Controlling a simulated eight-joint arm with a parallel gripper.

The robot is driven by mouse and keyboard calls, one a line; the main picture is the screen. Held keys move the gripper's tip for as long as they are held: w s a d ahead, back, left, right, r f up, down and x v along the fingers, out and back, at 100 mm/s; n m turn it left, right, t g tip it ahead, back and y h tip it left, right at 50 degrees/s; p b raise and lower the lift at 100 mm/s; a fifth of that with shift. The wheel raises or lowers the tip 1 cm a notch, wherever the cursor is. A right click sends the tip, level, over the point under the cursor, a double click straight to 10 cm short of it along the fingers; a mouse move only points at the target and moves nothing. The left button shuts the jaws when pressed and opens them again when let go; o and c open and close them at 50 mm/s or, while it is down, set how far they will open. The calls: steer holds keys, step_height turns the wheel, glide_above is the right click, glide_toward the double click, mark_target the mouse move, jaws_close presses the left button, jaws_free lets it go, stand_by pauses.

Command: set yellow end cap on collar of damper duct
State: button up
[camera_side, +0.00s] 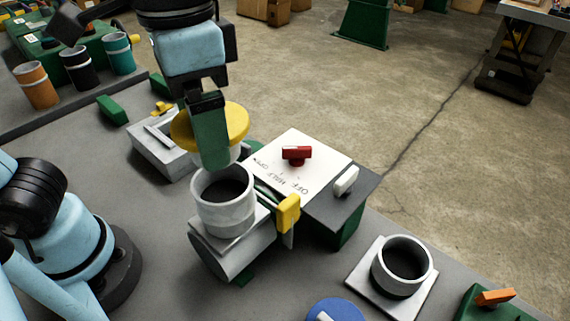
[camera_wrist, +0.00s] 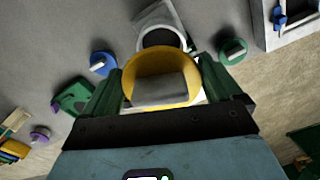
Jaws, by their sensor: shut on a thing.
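My gripper (camera_side: 212,150) is shut on the yellow end cap (camera_side: 238,118), a round disc with a pale part under it. In the wrist view the cap (camera_wrist: 150,65) lies between my two green fingers, with a grey grip bar across it. The damper duct (camera_side: 238,258) is a grey cylinder lying on the bench, with an upright round collar (camera_side: 223,216), open and dark inside. In the side view the cap is above and behind the collar, apart from it. A pale collar also shows past the cap's edge in the wrist view; I cannot tell which one.
A white panel (camera_side: 318,165) with a red knob (camera_side: 297,154) stands beside the duct, and a yellow handle (camera_side: 288,213) is close to the collar. Another collar on a square plate (camera_side: 409,301) is at the right. A blue cap (camera_side: 335,309) lies at the front.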

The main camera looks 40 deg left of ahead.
steer(key=shift+f, duration=3.65)
steer(key=shift+f, duration=0.55)
steer(key=o, duration=0.8)
steer(key=shift+c, duration=0.2)
steer(key=shift+r, duration=5.5)
steer(key=shift+f, duration=0.1)
steer(key=w+a+f+n+t, duration=0.4)
steer(key=w+a+f+t, duration=0.3)
steer(key=a+f, duration=0.7)
steer(key=w+f, duration=0.1)
steer(key=w, duration=0.1)
steer(key=shift+w+a, duration=0.35)
steer(key=shift+w, duration=0.05)
